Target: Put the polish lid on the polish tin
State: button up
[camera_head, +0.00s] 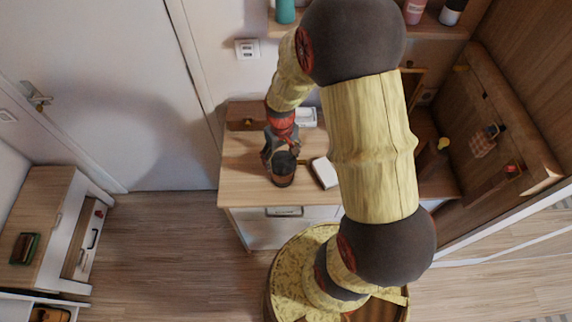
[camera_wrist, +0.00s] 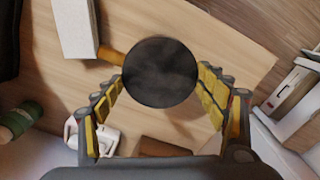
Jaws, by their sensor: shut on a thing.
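My gripper (camera_wrist: 160,80) is shut on a dark round disc (camera_wrist: 158,66), which looks like the polish lid. The disc sits between the two yellow-padded fingers, with its flat face toward the wrist camera. In the head view my gripper (camera_head: 283,158) points down over the front part of the wooden cabinet top, and the dark disc shows at its tip. I cannot make out the polish tin as a separate thing; it may be hidden under the disc or behind my arm. The gap between disc and cabinet top cannot be judged.
The cabinet top (camera_head: 240,180) bears a white box (camera_head: 325,173) right of my gripper and a brown box (camera_head: 246,116) at the back left. An orange-brown handle-like piece (camera_wrist: 110,54) lies beside the disc. The front left of the top is clear. Shelves stand at the right.

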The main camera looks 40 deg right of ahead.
jog(key=shift+w+f, duration=0.15)
jog(key=shift+w, duration=0.1)
jog(key=shift+f+b, duration=2.1)
jog(key=shift+f, duration=0.75)
jog(key=shift+f+b, duration=0.35)
jog(key=shift+f, duration=0.55)
dwell(0.3)
jog(key=o, duration=1.2)
notch_tip(320, 180, up, 12)
jog(key=shift+r, duration=0.1)
jog(key=shift+s, duration=0.1)
